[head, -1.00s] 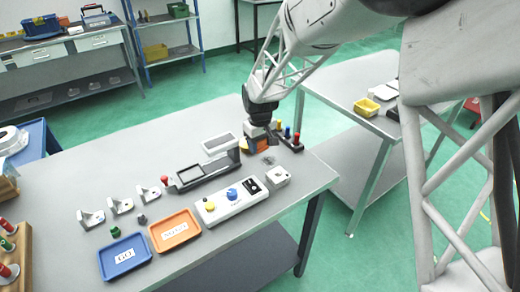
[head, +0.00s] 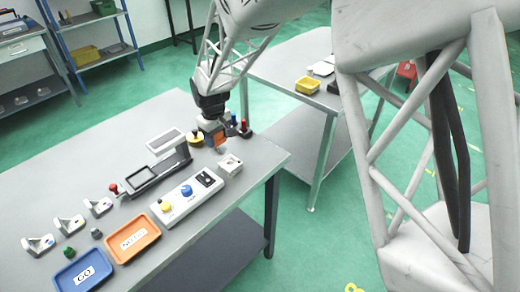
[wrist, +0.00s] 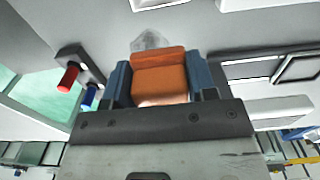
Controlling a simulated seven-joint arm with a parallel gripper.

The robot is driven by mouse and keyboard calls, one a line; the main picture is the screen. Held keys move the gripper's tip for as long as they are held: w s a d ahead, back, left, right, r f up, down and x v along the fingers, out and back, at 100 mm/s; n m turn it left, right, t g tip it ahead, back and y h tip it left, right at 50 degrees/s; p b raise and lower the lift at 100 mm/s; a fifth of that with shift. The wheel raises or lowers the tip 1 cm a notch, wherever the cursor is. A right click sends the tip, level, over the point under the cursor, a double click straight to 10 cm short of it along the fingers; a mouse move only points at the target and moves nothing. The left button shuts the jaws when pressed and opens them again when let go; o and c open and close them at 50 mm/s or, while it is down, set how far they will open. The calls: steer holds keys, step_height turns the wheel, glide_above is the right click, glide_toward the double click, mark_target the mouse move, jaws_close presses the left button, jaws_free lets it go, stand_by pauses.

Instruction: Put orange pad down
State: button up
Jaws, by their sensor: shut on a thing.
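The orange pad (wrist: 160,78) is a blocky orange piece, held between the two blue-grey fingers of my gripper (wrist: 165,85) in the wrist view. In the head view my gripper (head: 213,134) hangs over the far right part of the grey table, with the pad (head: 221,140) showing at its tip. The pad looks close to the tabletop, but I cannot tell if it touches. A smooth grey patch (wrist: 150,40) lies just beyond the pad in the wrist view.
A small rack with red (head: 244,126) and blue pegs stands behind the gripper, and a yellow piece (head: 195,139) to its left. A white block (head: 230,165), a control box (head: 187,198), and orange (head: 152,231) and blue trays (head: 103,265) stand nearer. The table's right edge is close.

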steer(key=s+d, duration=0.1)
steer(key=d, duration=0.2)
steer(key=s+d, duration=0.1)
steer(key=d, duration=0.2)
steer(key=s+d, duration=0.2)
steer(key=d, duration=0.1)
steer(key=shift+f, duration=0.35)
steer(key=s+d+f, duration=0.2)
steer(key=s+d, duration=0.6)
steer(key=d, duration=0.2)
steer(key=shift+d, duration=0.4)
steer(key=shift+r, duration=0.1)
glide_above(268, 150)
steer(key=shift+f, duration=0.75)
steer(key=shift+f, duration=0.1)
steer(key=shift+f, duration=1.65)
steer(key=shift+f, duration=0.15)
